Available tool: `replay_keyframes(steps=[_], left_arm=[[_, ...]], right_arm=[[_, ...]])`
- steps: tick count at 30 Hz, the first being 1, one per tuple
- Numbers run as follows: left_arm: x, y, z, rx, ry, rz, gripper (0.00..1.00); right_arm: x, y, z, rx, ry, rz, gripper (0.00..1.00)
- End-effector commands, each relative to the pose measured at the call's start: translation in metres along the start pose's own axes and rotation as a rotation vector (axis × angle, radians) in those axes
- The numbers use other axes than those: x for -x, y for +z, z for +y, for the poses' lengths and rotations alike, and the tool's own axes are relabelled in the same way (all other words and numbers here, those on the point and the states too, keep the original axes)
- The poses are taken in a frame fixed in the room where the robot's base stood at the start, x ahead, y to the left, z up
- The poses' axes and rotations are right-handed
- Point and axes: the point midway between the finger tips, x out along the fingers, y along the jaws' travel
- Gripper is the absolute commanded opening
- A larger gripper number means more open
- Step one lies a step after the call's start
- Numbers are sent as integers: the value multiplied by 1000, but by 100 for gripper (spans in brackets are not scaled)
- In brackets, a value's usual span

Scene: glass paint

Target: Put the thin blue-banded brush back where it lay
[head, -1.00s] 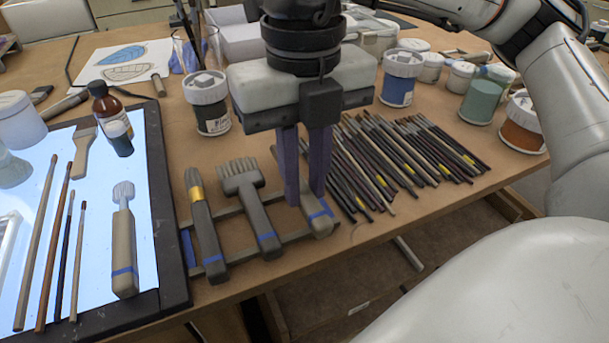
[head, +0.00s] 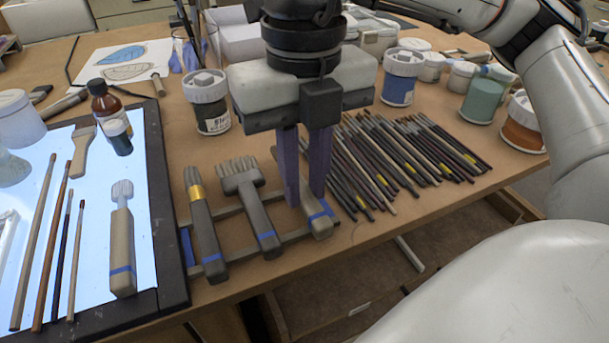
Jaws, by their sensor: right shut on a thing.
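My right gripper (head: 305,194) points down with its two fingers either side of a narrow brush with a blue band (head: 319,219), and is shut on it. The brush lies at the right end of a low rack (head: 233,209), its blue-banded end towards the front. Its upper part is hidden by the fingers. I cannot tell whether it rests on the rack or is just above it. On the same rack lie a wide blue-banded brush (head: 252,203) and a brush with a yellow ferrule and blue band (head: 204,228). My left gripper is out of view.
Another blue-banded brush (head: 122,245) lies on the lit panel (head: 95,290) at the left, beside several thin brushes. Many thin sticks (head: 400,160) lie close to the right of the gripper. A black-labelled jar (head: 207,103) stands behind the rack. The table's front edge is near.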

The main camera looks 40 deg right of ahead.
Motion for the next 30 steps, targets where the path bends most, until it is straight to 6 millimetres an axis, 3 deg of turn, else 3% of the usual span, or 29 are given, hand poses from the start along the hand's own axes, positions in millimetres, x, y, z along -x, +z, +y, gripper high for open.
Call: replay_keyframes(steps=[7, 8, 12, 24, 30], left_arm=[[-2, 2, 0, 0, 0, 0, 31], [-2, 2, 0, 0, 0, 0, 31], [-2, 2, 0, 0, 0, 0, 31], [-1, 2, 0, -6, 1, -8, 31], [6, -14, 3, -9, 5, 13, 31]], right_arm=[[-2, 0, 0, 0, 0, 0, 0], [-2, 0, 0, 0, 0, 0, 18], [-2, 0, 0, 0, 0, 0, 38], [-2, 0, 0, 0, -1, 0, 38], [39, 1, 1, 0, 3, -3, 38]])
